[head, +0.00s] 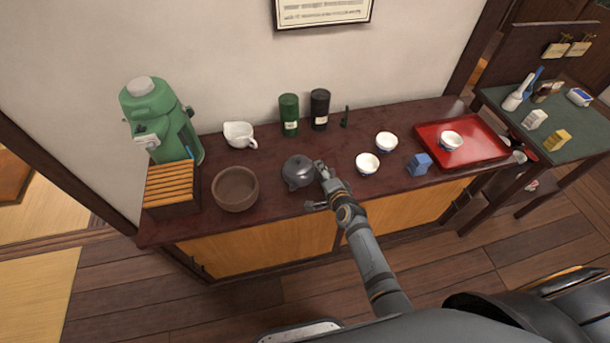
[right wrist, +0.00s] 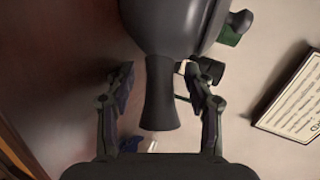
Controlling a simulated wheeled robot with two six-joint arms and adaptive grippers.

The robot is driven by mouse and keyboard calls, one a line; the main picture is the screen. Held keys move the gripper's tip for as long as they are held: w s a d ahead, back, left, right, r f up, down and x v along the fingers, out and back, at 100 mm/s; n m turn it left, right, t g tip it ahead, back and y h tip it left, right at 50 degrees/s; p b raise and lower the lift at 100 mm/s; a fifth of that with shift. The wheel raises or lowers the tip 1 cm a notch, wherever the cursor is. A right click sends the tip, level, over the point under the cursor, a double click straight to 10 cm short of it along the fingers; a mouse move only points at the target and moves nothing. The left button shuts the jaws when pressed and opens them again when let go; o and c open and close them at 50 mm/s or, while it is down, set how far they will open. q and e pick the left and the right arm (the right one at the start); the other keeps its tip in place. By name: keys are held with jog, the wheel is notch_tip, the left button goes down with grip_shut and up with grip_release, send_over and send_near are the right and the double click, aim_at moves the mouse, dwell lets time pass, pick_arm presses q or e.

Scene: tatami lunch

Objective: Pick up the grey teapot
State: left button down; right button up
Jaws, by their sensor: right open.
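The grey teapot (head: 297,171) stands upright on the dark red counter (head: 225,218), near its front middle. My right gripper (head: 317,187) is at its right side, open. In the right wrist view the teapot body (right wrist: 178,22) fills the top, and its side handle (right wrist: 160,95) points down between the two fingers of the right gripper (right wrist: 158,76). A gap shows on both sides of the handle, so the fingers appear not to touch it. In the head view the gripper and arm hide the handle. My left gripper is not in view.
A brown bowl (head: 236,189) stands left of the teapot, with a white pitcher (head: 239,134) behind. Green (head: 289,115) and black canisters (head: 319,110) stand near the wall.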

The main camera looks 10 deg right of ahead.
jog(key=shift+r, duration=0.1)
jog(key=shift+c, duration=0.8)
grip_shut()
jog(key=shift+r, duration=0.1)
